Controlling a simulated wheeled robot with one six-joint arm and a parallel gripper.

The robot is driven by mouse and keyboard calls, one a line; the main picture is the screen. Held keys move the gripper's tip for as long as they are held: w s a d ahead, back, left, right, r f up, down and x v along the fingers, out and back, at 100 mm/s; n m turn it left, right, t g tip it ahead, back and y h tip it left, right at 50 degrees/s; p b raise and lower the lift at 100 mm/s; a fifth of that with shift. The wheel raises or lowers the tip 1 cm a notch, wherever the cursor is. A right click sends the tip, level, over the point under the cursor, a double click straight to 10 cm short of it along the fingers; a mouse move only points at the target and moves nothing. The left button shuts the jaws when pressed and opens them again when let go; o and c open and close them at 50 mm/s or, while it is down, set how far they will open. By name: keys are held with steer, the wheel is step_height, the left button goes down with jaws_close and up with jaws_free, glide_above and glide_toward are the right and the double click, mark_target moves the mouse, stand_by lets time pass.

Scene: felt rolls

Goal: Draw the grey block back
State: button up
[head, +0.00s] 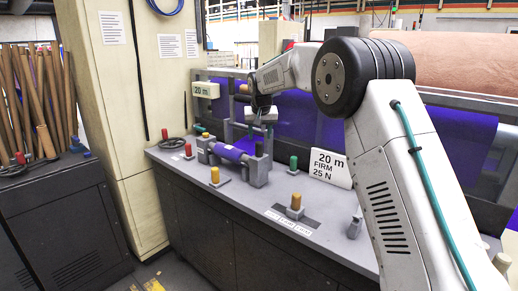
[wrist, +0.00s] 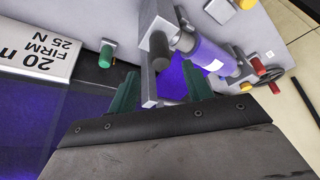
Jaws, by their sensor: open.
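The grey block (head: 257,174) stands at the right end of a small winding stand on the counter, with a dark grey knob (head: 259,149) on it. In the wrist view the block (wrist: 148,82) is seen from above, and the dark knob (wrist: 160,46) shows just beyond my fingertips. My gripper (head: 259,128) is above the block. In the wrist view my gripper (wrist: 160,74) has its two green fingers wide apart with nothing held between them. Whether a finger touches the block I cannot tell. A purple roll (head: 230,153) lies left of the block.
A white sign (head: 330,168) reading 20 m FIRM 25 N stands right of the block. A green button (head: 293,163), an orange button (head: 215,176) and another orange button (head: 296,201) stand on the grey counter (head: 250,206). Purple felt (head: 300,115) hangs behind.

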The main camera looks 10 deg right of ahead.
mark_target(259, 143)
steer(key=x, duration=0.8)
steer(key=shift+w, duration=0.1)
steer(key=shift+c, duration=0.3)
